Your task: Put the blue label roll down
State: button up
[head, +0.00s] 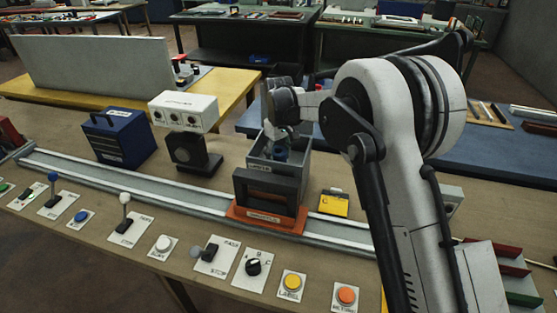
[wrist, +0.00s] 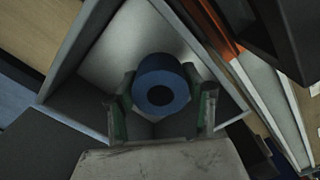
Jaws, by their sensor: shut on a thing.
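The blue label roll (wrist: 158,82) is between the two fingers of my gripper (wrist: 160,100) in the wrist view, its round hole facing the camera. My gripper is shut on it. The roll is inside or just over an open grey bin (wrist: 88,50), whose walls surround it; I cannot tell whether it touches the bin floor. In the head view my gripper (head: 279,140) points down into the grey bin (head: 300,165), and a bit of the blue roll (head: 281,155) shows below the fingers.
An orange-based dark frame (head: 268,192) stands on the rail right before the bin. A blue box (head: 118,140) and a white box on a black stand (head: 184,112) are to the left. A yellow block (head: 334,203) sits to the right. Buttons and levers line the front edge.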

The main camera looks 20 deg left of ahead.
aim_at(279, 151)
jog(key=shift+f, duration=1)
jog(key=shift+f, duration=0.2)
jog(key=o, duration=0.9)
jog(key=shift+r, duration=0.1)
notch_tip(279, 151, up, 12)
jog(key=shift+r+b, duration=0.1)
jog(key=shift+b, duration=0.3)
